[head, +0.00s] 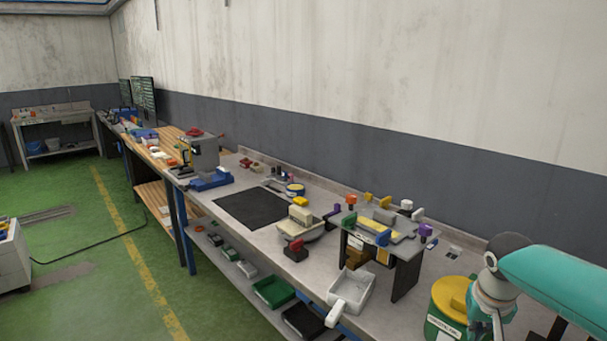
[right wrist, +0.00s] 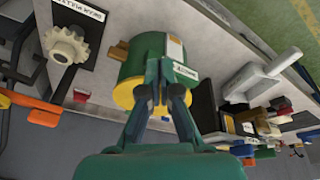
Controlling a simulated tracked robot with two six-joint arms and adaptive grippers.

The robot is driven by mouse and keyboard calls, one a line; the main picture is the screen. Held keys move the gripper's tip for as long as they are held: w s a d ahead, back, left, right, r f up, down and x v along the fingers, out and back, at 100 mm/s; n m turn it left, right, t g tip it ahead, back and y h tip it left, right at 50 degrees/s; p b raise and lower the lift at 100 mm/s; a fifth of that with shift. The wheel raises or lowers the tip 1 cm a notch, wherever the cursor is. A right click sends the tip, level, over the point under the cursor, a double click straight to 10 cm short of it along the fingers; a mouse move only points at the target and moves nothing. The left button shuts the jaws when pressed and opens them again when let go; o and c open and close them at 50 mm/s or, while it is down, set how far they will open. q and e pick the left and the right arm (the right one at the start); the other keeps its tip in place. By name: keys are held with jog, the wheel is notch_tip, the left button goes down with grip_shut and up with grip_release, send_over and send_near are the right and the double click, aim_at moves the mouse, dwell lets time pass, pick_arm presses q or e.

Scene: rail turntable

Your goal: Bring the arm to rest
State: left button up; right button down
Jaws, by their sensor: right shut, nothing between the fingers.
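My right arm (head: 565,283) is teal and comes in from the right edge of the head view. My right gripper (head: 497,326) points down beside a green can with a yellow lid (head: 448,305), at the near end of the bench. In the right wrist view the gripper (right wrist: 163,98) has its dark fingers together in front of the same green can (right wrist: 145,62), with nothing held. I cannot tell whether the fingers touch the can. My left gripper is not in view.
On the long bench (head: 325,258) stand a small raised stand with coloured blocks (head: 378,232), a white scoop-like tray (head: 352,288) and a black mat (head: 251,208). A cream gear (right wrist: 66,45) shows in the right wrist view. The green floor (head: 80,250) is mostly open.

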jog(key=s+a+f+n+g+y, duration=0.1)
jog(key=s+a+f+g, duration=0.15)
jog(key=f, duration=0.55)
jog(key=s+a+f+g+y, duration=0.15)
jog(key=a+f, duration=0.25)
jog(key=f, duration=0.5)
jog(key=s+a+f+t+y, duration=0.1)
jog(key=s+a+f, duration=0.6)
jog(key=s+f, duration=0.2)
jog(key=s+a+f+y, duration=0.2)
jog(key=s+a+f, duration=0.6)
jog(key=s+f, duration=0.2)
jog(key=shift+s+t, duration=0.2)
jog(key=shift+t, duration=0.2)
